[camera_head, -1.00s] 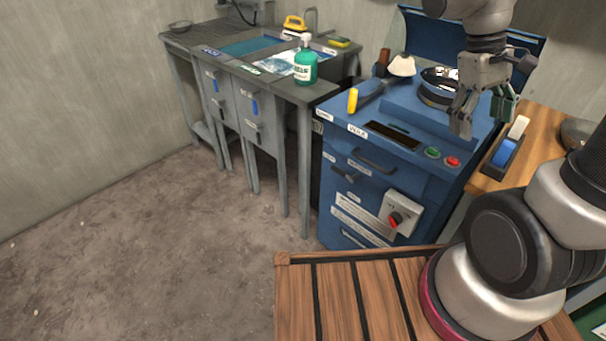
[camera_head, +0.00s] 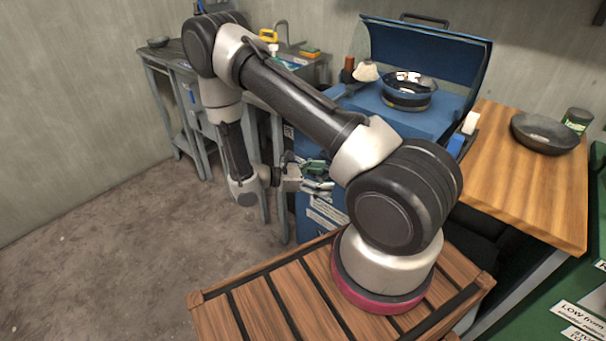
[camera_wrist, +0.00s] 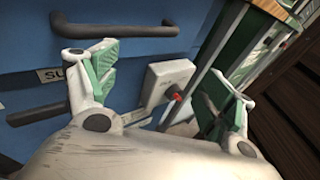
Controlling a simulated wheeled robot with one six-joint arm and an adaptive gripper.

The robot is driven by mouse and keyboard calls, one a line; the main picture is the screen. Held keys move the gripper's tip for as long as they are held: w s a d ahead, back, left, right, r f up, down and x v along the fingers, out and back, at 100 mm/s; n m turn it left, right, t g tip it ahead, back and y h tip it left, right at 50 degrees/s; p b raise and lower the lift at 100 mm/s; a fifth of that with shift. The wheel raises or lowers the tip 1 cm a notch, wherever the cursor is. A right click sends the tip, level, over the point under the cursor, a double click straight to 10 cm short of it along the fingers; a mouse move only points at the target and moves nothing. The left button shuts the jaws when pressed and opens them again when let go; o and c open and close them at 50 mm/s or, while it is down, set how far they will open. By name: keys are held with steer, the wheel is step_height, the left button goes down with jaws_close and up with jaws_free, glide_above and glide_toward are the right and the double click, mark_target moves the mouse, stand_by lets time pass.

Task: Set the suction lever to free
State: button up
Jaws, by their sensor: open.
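In the wrist view, a dark bar (camera_wrist: 38,113), likely the suction lever, sits on the blue cabinet front (camera_wrist: 25,45) below a label beginning "SU" (camera_wrist: 50,74). Its right part is hidden behind my left-hand finger, so its setting is not clear. My gripper (camera_wrist: 165,88) is open and empty, with green-padded fingers spread before the cabinet. In the head view my gripper (camera_head: 320,181) is low at the cabinet's front, and my arm hides the lever. I cannot tell whether a finger touches the bar.
A grey box (camera_wrist: 168,78) with a red knob (camera_wrist: 178,96) shows between the fingers. A dark bar handle (camera_wrist: 115,28) runs above. A wooden table (camera_head: 515,185) stands at the right.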

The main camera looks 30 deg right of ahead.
steer(key=w+a+f+n+t+h, duration=0.2)
steer(key=w+a+f+n+t, duration=0.2)
steer(key=w+f+n+t, duration=0.5)
steer(key=w+d, duration=0.1)
steer(key=d, duration=0.1)
steer(key=w+d+m+t, duration=0.1)
steer(key=w+d, duration=0.1)
steer(key=d, duration=0.1)
steer(key=w+d+t, duration=0.1)
steer(key=w+d, duration=0.1)
steer(key=shift+d+f, duration=0.25)
steer(key=c, duration=1.5)
steer(key=shift+o, duration=0.2)
